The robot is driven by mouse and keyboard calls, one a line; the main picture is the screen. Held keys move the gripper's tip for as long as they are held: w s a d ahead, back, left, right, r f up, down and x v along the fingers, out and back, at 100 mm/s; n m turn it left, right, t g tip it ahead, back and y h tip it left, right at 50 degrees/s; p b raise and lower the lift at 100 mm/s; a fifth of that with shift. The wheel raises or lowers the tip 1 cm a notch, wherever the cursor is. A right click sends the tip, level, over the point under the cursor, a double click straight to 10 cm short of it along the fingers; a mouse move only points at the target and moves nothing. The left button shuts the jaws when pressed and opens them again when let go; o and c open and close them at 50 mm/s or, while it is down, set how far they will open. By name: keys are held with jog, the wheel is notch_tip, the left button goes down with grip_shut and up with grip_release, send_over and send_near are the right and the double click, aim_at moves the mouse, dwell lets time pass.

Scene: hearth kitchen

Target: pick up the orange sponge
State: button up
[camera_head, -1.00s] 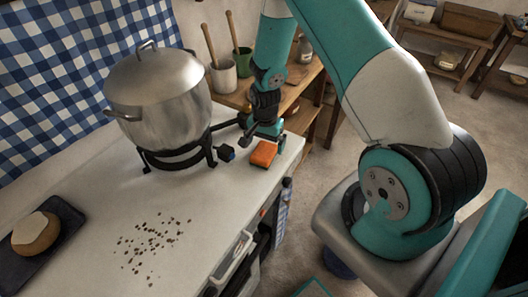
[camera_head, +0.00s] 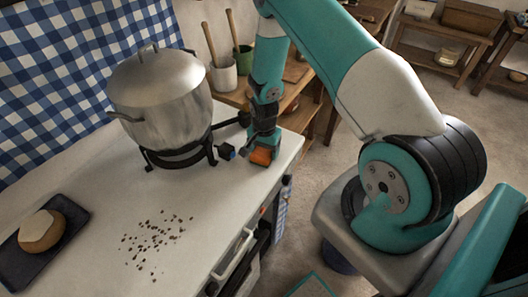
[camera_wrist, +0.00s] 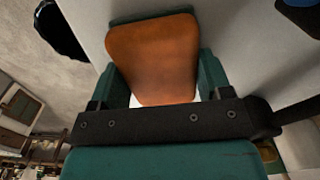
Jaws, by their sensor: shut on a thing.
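The orange sponge (camera_head: 262,156) is near the right edge of the white counter, right of the pot stand. In the wrist view the sponge (camera_wrist: 153,55) sits between my two teal fingers, its broad face toward the camera. My gripper (camera_head: 264,150) is shut on it, one finger at each side; it also shows in the wrist view (camera_wrist: 160,78). The gripper hides part of the sponge in the head view. I cannot tell whether the sponge touches the counter.
A large lidded steel pot (camera_head: 160,98) stands on a black stand (camera_head: 178,157) just left of my gripper. A small dark block with a blue end (camera_head: 226,151) lies close by. Dark crumbs (camera_head: 152,238) and a black tray (camera_head: 68,243) with a round loaf (camera_head: 42,231) are further left.

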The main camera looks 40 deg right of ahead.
aim_at(264, 150)
jog(key=shift+r, duration=0.2)
notch_tip(264, 150, up, 20)
jog(key=b, duration=0.4)
jog(key=shift+f+b, duration=0.15)
jog(key=shift+b, duration=0.15)
